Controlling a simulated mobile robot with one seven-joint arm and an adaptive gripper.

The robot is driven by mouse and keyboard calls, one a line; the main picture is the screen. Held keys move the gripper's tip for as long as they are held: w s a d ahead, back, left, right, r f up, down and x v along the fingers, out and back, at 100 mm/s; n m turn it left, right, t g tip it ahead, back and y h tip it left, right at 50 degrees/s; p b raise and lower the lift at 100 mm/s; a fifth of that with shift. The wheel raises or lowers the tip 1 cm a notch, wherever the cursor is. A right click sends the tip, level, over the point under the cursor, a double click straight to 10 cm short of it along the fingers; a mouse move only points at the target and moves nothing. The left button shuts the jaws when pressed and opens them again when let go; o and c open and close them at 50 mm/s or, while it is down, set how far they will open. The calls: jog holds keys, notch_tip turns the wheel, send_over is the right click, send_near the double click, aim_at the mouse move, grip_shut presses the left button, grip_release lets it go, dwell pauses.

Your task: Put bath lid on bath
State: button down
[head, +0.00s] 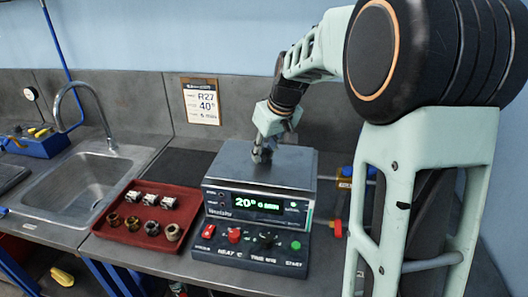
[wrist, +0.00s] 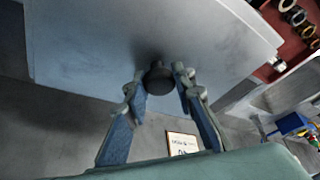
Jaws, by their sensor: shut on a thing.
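The bath (head: 213,197) is a boxy unit on the bench with a green display reading 20° and 0 MIN. The bath lid (head: 228,165) is a flat grey plate lying level over the top of the bath, lined up with it. I cannot tell if it touches all round. My gripper (head: 262,156) points down at the middle of the lid and is shut on its knob. In the wrist view the dark round knob (wrist: 158,80) sits between the fingertips (wrist: 163,74), and the lid (wrist: 95,40) fills the upper part. The bath's inside is hidden.
A sign (head: 201,101) hangs behind. Blue and red clamp-like items (head: 343,185) lie right.

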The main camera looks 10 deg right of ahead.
jog(key=shift+f+b, duration=0.5)
jog(key=shift+f, duration=0.05)
dwell(0.9)
jog(key=c, duration=1.1)
grip_release()
jog(key=shift+r+p, duration=2.45)
jog(key=shift+r, duration=1.05)
